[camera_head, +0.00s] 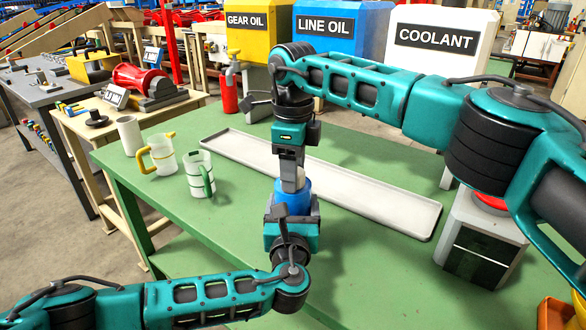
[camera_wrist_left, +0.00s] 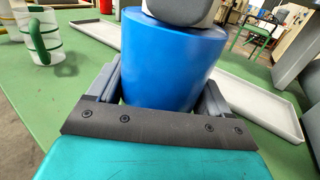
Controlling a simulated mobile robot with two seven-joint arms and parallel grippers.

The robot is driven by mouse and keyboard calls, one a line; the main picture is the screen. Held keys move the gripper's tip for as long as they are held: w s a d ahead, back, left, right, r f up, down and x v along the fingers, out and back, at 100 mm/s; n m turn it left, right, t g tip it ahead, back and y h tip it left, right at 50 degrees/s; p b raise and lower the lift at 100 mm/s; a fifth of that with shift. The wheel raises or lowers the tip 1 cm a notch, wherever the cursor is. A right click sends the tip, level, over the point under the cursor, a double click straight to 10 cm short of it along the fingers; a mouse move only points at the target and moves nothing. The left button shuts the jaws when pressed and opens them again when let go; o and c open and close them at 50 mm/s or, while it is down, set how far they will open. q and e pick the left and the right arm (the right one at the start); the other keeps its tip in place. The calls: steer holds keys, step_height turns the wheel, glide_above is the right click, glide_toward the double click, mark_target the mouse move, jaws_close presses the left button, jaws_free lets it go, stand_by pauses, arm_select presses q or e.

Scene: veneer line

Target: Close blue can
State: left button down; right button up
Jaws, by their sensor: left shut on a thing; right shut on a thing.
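The blue can (camera_head: 293,197) stands upright over the green table in the head view. It fills the middle of the left wrist view (camera_wrist_left: 170,62). My left gripper (camera_head: 291,214) is shut around the can, one finger on each side. My right gripper (camera_head: 291,184) comes down from above and is shut on a small pale piece (camera_head: 299,174), apparently the can's cap, at the top of the can. The fingers and arm hide most of this piece, and I cannot tell how it sits on the can.
A long pale tray (camera_head: 410,218) lies behind the can on the green table (camera_head: 345,262). A clear jug with a yellow handle (camera_head: 163,157) and one with a green handle (camera_head: 198,178) stand left, beside a pale cylinder (camera_head: 129,136).

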steer(key=m, duration=0.3)
steer(key=shift+m, duration=0.4)
steer(key=m, duration=0.4)
steer(key=shift+m, duration=0.4)
steer(key=o, duration=1.2)
steer(key=shift+o, duration=0.2)
steer(key=shift+r, duration=0.1)
step_height(320, 180, up, 12)
arm_select(q)
jaws_free()
